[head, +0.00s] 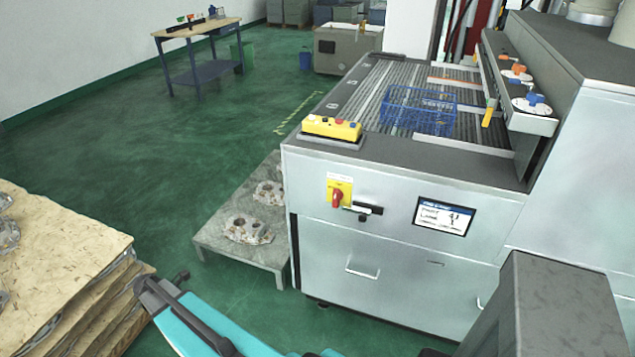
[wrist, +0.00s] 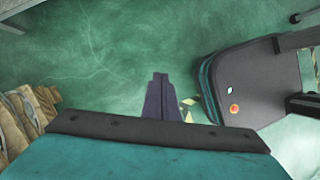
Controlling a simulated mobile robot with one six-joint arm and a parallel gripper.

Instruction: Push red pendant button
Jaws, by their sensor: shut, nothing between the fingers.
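The yellow pendant (head: 332,129) lies on the near left corner of the grey machine's top in the head view. Several small buttons sit along its upper face, and a red one (head: 339,121) shows near the middle. The buttons are too small to make out in detail. My gripper (wrist: 159,76) shows in the wrist view as two dark fingers closed together, with nothing between them and green floor beyond. The pendant does not show in the wrist view. My gripper's fingers cannot be made out in the head view, so nothing shows them touching the pendant.
The machine (head: 350,235) has a red rotary switch (head: 337,196) on a yellow plate, a screen (head: 443,216) and a blue basket (head: 418,111) on its slatted top. A low platform (head: 215,237) with castings stands beside it. Stacked boards (head: 85,235) stand at left. Green floor lies open beyond.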

